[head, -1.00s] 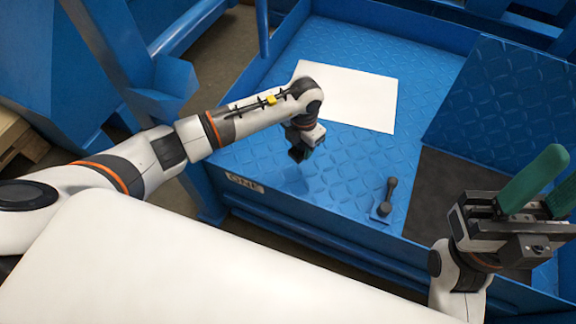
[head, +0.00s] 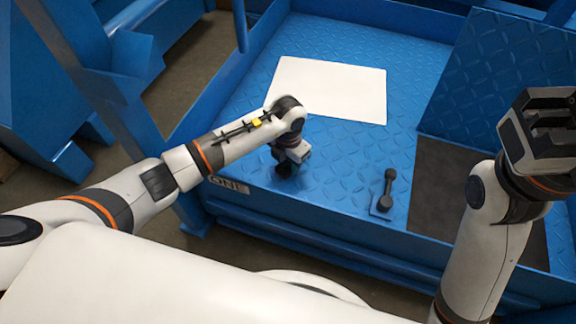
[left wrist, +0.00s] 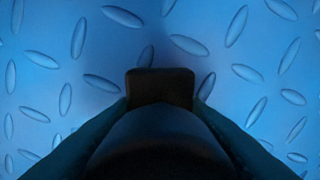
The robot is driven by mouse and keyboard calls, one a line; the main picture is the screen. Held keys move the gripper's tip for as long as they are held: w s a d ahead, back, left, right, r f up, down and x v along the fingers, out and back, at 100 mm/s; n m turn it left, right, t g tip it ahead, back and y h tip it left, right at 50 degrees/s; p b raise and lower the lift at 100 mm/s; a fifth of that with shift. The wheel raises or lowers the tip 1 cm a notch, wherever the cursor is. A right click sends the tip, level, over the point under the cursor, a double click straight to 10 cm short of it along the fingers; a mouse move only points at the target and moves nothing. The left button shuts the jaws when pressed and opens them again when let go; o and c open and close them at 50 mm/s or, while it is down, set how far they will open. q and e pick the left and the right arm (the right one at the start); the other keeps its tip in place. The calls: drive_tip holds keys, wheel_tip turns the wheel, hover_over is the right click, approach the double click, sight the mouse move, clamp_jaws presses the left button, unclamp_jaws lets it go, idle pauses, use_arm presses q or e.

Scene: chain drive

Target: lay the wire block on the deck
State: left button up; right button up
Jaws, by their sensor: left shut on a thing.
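My left gripper (head: 286,164) points down, low over the front left part of the deck (head: 345,155), a blue raised-pattern plate. It is shut on a dark block, which I take to be the wire block (left wrist: 160,88). In the left wrist view the block sits between the fingers with blue deck behind it. In the head view block and fingers merge into one dark shape; I cannot tell whether the block touches the deck. My right gripper (head: 553,112) is at the right edge, raised, and its jaw state is unclear.
A white sheet (head: 328,88) lies on the deck behind the left gripper. A dark lever-like part (head: 386,190) stands to its right. A dark mat (head: 436,195) and a raised blue panel (head: 490,80) are further right. A blue post (head: 240,25) stands at the back left.

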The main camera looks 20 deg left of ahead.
idle(0.3)
use_arm(q)
drive_tip(key=shift+f, duration=0.2)
drive_tip(key=o, duration=0.9)
drive_tip(key=shift+o, duration=0.2)
drive_tip(key=shift+r, duration=0.1)
